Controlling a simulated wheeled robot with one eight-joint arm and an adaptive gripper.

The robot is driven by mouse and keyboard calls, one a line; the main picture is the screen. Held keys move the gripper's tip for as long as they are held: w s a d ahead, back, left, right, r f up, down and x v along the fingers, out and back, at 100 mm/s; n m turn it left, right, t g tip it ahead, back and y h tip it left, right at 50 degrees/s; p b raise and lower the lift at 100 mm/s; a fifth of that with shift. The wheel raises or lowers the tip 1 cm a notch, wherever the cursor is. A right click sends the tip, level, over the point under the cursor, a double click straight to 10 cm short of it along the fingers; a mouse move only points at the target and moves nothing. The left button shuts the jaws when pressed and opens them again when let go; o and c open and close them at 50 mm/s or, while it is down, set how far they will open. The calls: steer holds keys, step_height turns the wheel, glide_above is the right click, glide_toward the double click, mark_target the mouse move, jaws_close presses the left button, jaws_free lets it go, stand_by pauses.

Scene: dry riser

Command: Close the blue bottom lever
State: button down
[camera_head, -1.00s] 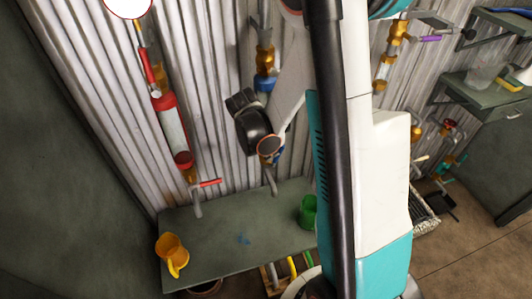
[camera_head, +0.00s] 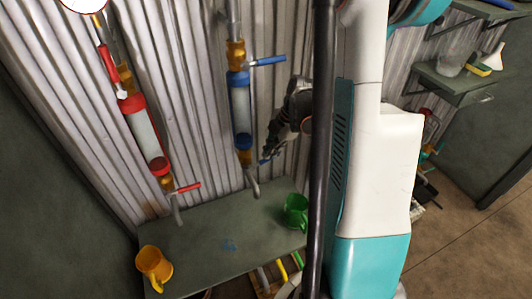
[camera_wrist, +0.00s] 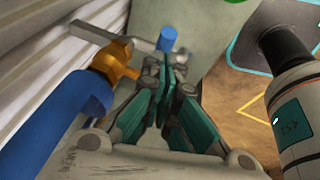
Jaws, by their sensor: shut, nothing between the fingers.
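The blue bottom lever (camera_head: 264,161) is a small blue handle at the lower valve of the blue-ended tube (camera_head: 240,110). It sticks out to the right of the pipe, mostly hidden behind my gripper. In the wrist view the lever's blue end (camera_wrist: 168,38) shows just beyond my fingertips. My gripper (camera_head: 268,151) is shut and empty, right at the lever; I cannot tell whether it touches. It also shows in the wrist view (camera_wrist: 166,62), beside the brass valve (camera_wrist: 115,66) and the blue tube end (camera_wrist: 45,125).
An upper blue lever (camera_head: 266,61) points right above my gripper. A red-ended tube (camera_head: 146,135) with a red lower lever (camera_head: 186,188) stands to the left. Below is a grey-green bench (camera_head: 205,245) with an orange mug (camera_head: 153,265) and a green mug (camera_head: 296,211).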

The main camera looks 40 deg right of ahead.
steer(key=shift+s+d+f+b, duration=0.15)
steer(key=shift+d+f+b, duration=0.45)
steer(key=shift+f, duration=0.3)
